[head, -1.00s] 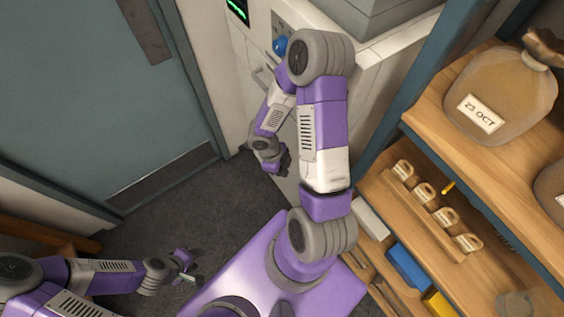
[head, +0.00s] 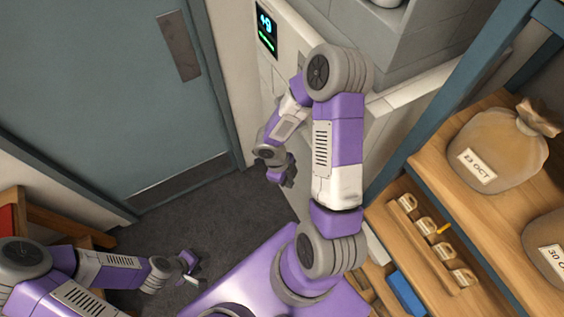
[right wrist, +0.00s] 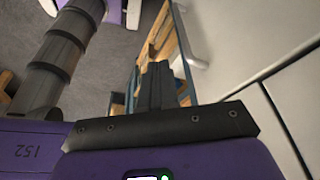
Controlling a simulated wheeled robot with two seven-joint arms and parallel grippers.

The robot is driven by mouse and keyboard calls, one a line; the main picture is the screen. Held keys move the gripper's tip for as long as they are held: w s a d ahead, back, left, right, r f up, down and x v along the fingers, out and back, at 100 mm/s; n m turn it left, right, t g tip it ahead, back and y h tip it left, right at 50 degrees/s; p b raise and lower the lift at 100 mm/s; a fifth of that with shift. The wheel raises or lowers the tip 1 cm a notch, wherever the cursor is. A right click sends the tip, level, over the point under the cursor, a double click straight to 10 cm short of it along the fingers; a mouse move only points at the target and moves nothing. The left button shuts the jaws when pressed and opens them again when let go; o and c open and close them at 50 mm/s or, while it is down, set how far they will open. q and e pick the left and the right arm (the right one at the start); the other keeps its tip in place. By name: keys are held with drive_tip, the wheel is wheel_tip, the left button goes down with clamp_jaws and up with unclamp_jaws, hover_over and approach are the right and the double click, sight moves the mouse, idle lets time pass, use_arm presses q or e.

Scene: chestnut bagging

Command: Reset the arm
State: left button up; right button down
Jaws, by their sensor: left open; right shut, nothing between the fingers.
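My left gripper (head: 192,272) is at the lower left of the head view, low over the dark floor. It is open and empty. My right arm rises in the middle of the head view and bends down, so its gripper (head: 287,176) hangs in front of the white machine. In the right wrist view the right gripper (right wrist: 157,85) has its fingers together with nothing between them. Neither gripper touches anything that I can see.
A white machine (head: 385,115) with a lit display (head: 266,32) stands behind the right arm. A grey-blue door (head: 90,90) is at the left. Dark floor (head: 215,220) lies open between.

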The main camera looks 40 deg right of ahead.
drive_tip(key=s+a+f+m+y+b, duration=0.2)
drive_tip(key=a+f+m+y+b, duration=0.4)
drive_tip(key=a+f+m+b, duration=1.15)
wheel_tip(320, 180, down, 10)
drive_tip(key=w+m+t+b, duration=0.1)
drive_tip(key=m+t+b, duration=0.1)
drive_tip(key=m, duration=2.4)
drive_tip(key=shift+a+f+t, duration=0.15)
drive_tip(key=shift+a+t, duration=0.1)
drive_tip(key=shift+t, duration=0.55)
drive_tip(key=shift+w+a, duration=0.1)
drive_tip(key=shift+w, duration=0.05)
